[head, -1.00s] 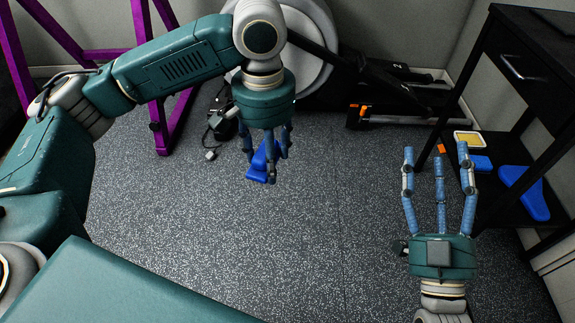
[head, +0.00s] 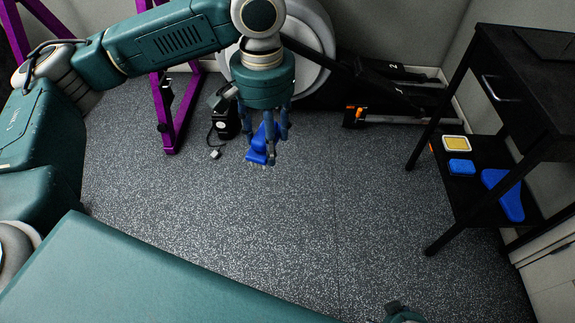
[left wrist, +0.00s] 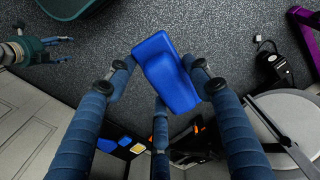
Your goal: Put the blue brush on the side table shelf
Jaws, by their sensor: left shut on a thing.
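The blue brush (head: 257,156) hangs from my left gripper (head: 264,140), above the floor in the middle of the head view. My left gripper is shut on it; in the left wrist view the brush (left wrist: 165,75) sits between the fingers. The black side table (head: 535,85) stands at the right, with a low open shelf (head: 468,200) well away from the brush. My right gripper (left wrist: 62,50) shows at the left edge of the left wrist view, its fingers spread and empty; its fingers are out of the head view.
The shelf holds a yellow-and-white item (head: 456,144), a small blue block (head: 461,168) and a flat blue piece (head: 503,193). Dark gym equipment (head: 385,95) lies behind, with a purple frame (head: 175,115) at left. The floor between brush and table is clear.

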